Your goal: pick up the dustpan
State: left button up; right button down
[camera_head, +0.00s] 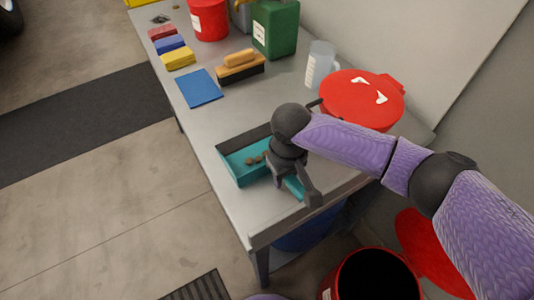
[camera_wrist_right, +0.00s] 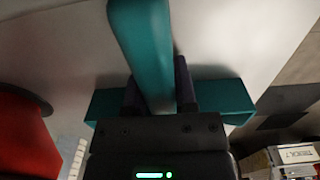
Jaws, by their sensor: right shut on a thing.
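I cannot tell whether the dustpan is clear of the bench top. My left gripper is in neither view.
A red lidded bin (camera_head: 350,97) and a clear measuring jug (camera_head: 320,64) stand right of the dustpan. A brush (camera_head: 238,68), a blue cloth (camera_head: 199,88), coloured blocks (camera_head: 172,45) and a green canister (camera_head: 275,28) lie further back. An open red bin (camera_head: 340,284) is below the bench's front.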

jog(key=shift+r, duration=0.25)
pick_arm(q)
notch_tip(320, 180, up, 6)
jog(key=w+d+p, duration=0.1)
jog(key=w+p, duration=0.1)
jog(key=p, duration=0.4)
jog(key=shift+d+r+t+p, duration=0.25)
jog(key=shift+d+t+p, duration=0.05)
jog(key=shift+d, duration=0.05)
pick_arm(e)
notch_tip(320, 180, up, 18)
jog(key=shift+f, duration=0.2)
